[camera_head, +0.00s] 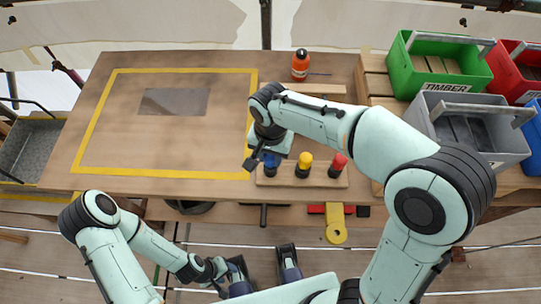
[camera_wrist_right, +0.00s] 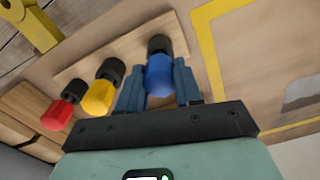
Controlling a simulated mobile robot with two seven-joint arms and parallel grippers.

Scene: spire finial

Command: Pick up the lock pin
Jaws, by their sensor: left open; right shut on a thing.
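Three pins with dark collars stand in a wooden holder (camera_head: 318,181) at the table's front edge. They are a blue-headed pin (camera_head: 270,161), a yellow-headed pin (camera_head: 305,161) and a red-headed pin (camera_head: 338,163). The pictures do not label which is the lock pin. My right gripper (camera_head: 262,160) is shut on the blue-headed pin, whose head (camera_wrist_right: 160,76) lies between the fingers in the right wrist view. The pin's collar still appears at the holder; its lower end is hidden. My left gripper (camera_head: 262,257) is open and empty, low in front of the table.
An orange bottle (camera_head: 300,66) stands at the back. A yellow-taped rectangle (camera_head: 180,174) surrounds a grey patch (camera_head: 174,102). Green (camera_head: 440,75), red (camera_head: 510,75) and grey (camera_head: 475,135) bins stand right. A yellow-ended tool (camera_head: 336,232) shows below the table edge.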

